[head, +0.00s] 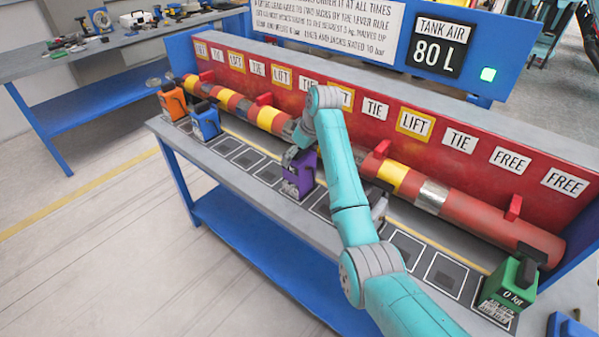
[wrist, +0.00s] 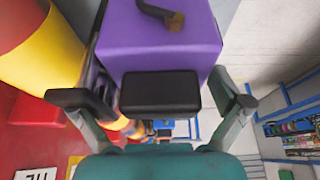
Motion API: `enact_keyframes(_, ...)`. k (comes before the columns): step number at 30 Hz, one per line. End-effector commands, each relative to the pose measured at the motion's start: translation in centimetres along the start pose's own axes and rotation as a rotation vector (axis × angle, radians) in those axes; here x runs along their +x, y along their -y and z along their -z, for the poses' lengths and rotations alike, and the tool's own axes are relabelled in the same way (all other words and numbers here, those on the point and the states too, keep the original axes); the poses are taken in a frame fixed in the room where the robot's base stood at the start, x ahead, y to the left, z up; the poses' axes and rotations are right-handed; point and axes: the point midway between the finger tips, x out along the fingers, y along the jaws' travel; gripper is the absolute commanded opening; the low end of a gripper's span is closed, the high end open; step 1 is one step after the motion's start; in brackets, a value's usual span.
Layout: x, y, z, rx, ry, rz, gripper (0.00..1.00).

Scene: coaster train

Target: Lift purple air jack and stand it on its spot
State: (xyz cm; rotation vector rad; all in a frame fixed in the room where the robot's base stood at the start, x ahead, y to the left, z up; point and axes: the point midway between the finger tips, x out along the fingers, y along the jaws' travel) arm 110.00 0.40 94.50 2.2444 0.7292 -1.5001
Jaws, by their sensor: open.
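The purple air jack (head: 298,180) stands upright on the bench's row of outlined squares, near the middle. Its body also fills the top of the wrist view (wrist: 160,45). My gripper (head: 294,154) is at the jack's top in the head view, partly hidden by my arm. In the wrist view my gripper's two fingers (wrist: 155,99) are spread apart on either side of the jack's black handle (wrist: 160,92), with visible gaps at both sides. The square under the jack is mostly hidden.
An orange jack (head: 172,102) and a blue jack (head: 206,121) stand to the left; a green jack (head: 508,282) stands at the right end. A red and yellow banded shaft (head: 400,178) runs behind the squares. Empty squares (head: 248,158) lie left of the purple jack.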

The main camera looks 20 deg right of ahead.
Motion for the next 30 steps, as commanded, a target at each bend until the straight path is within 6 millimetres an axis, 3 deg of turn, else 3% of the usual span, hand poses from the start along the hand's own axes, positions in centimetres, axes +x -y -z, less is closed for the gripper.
enact_keyframes(3, 0.0, 0.0, 0.0, 0.000, 0.000, 0.000, 1.00)
enact_keyframes(4, 0.0, 0.0, 0.0, 0.000, 0.000, 0.000, 0.95)
enact_keyframes(12, -0.1, 0.0, 0.0, 0.000, 0.000, 0.000, 0.28)
enact_keyframes(13, -0.3, -0.1, 0.2, -0.001, -0.005, -0.003, 0.24)
enact_keyframes(23, -0.9, -0.1, 0.5, -0.001, -0.006, -0.003, 0.24)
enact_keyframes(30, -3.9, -0.1, 1.8, -0.001, -0.007, -0.005, 0.24)
